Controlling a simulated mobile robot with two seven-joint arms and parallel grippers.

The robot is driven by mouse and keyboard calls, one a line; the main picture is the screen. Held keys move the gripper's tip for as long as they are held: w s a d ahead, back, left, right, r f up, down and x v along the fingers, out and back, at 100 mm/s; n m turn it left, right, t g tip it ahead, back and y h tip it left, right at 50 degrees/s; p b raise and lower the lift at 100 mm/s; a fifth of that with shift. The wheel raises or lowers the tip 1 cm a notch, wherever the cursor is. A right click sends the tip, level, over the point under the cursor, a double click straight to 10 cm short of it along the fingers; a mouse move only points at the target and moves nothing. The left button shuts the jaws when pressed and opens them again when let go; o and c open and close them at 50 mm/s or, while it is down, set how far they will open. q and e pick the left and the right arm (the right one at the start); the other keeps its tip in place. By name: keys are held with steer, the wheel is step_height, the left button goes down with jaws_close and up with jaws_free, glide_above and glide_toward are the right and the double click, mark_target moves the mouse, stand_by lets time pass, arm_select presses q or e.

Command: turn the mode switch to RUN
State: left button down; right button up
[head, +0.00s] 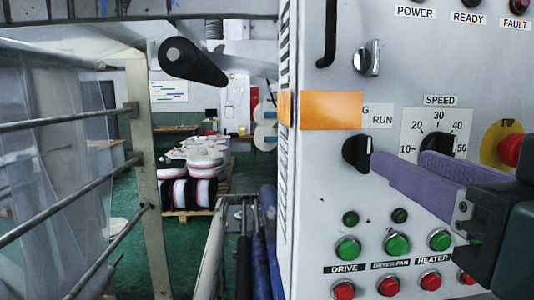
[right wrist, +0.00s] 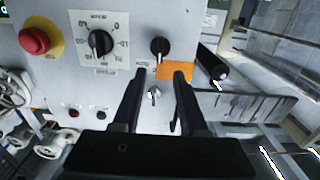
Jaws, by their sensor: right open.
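The mode switch (head: 357,151) is a black knob on the pale control panel, under a label reading RUN. An orange tag (head: 332,110) covers the label's left part, leaving a "G" showing. I cannot tell exactly where the knob points. My right gripper (head: 397,160) has purple fingers in the head view and is open and empty. Its nearer-looking fingertip overlaps the knob's right edge in the picture; contact cannot be told. In the right wrist view, upside down, the switch (right wrist: 159,47) shows just beyond the gap between the fingertips (right wrist: 159,74). My left gripper is not in view.
A speed dial (head: 437,146) and red stop button (head: 510,150) sit right of the switch. A key switch (head: 367,58) is above. Green buttons (head: 397,244) and red buttons line the panel below.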

mark_target(369, 146)
steer(key=w+p, duration=0.4)
steer(key=w, duration=0.2)
steer(key=shift+r, duration=0.15)
steer(key=shift+w+a+f, duration=0.1)
steer(key=shift+w+f, duration=0.1)
steer(key=shift+w, duration=0.6)
jaws_close()
